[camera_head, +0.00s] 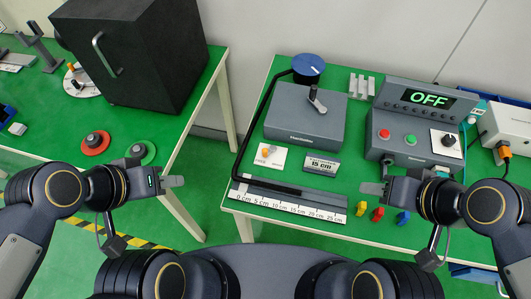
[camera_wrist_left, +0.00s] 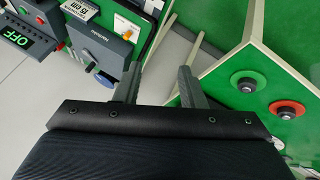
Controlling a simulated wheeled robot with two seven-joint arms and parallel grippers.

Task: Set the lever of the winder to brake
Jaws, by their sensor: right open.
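The winder is a grey box (camera_head: 304,118) on the right green table, with a dark crank-like arm (camera_head: 316,100) on top and a blue-topped round part (camera_head: 308,64) behind it. A white plate with a small orange-tipped lever (camera_head: 268,151) lies in front of the box. I cannot read the lever's setting. The box also shows in the left wrist view (camera_wrist_left: 105,45), with the white plate (camera_wrist_left: 127,28). My left gripper (camera_head: 178,181) is open and empty over the gap between the tables, left of the winder. My right gripper (camera_head: 372,188) is open and empty near the right table's front.
A ruler strip (camera_head: 290,205) and a "15 cm" sign (camera_head: 321,164) are near the winder. A control box (camera_head: 420,125) reads OFF. Small coloured pieces (camera_head: 377,214) lie below my right gripper. A black cabinet (camera_head: 130,50) and round buttons (camera_head: 95,142) are on the left table.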

